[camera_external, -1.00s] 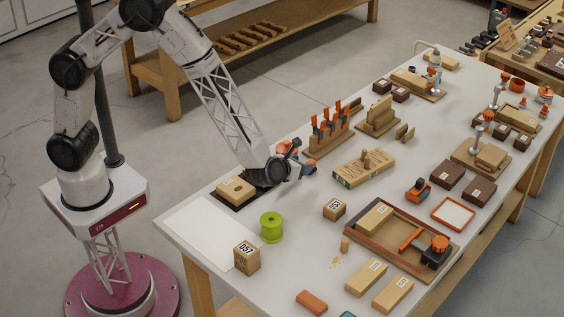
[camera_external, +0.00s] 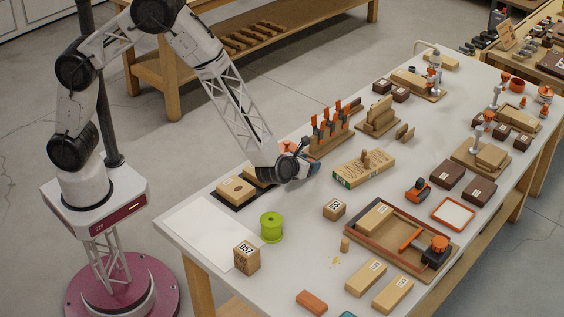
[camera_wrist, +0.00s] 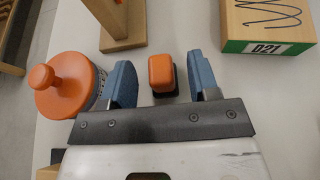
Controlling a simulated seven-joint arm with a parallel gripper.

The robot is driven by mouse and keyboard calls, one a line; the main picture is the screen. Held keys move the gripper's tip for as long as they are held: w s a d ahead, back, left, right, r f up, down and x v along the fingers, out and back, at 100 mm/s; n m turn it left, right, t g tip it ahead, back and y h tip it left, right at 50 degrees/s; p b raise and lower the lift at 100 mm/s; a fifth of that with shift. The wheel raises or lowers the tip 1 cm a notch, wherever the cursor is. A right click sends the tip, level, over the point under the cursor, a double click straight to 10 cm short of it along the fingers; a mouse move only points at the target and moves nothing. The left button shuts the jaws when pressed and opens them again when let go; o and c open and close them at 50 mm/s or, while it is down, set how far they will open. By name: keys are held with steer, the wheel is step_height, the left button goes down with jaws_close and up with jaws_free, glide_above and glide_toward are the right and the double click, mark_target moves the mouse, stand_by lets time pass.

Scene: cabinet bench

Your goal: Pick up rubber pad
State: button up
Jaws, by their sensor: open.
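My gripper (camera_wrist: 161,70) is open and empty, its two blue fingers spread in the wrist view. Its outer end (camera_external: 308,169) shows over the left part of the bench in the external view. A small block with a rounded orange top and dark base (camera_wrist: 162,74) lies between the fingers in the picture, with gaps on both sides. I cannot tell whether this block is the rubber pad. Its height relative to the fingertips is also unclear. In the external view my gripper hides that spot.
An orange round knobbed piece (camera_wrist: 68,84) sits close beside the left finger. A wooden block (camera_external: 236,188) and a green spool (camera_external: 271,228) are nearby. Bare bench lies right of the fingers.

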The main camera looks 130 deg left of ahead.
steer(key=shift+x, duration=1.55)
steer(key=c, duration=0.9)
steer(key=shift+r, duration=0.15)
steer(key=shift+r, duration=4.9)
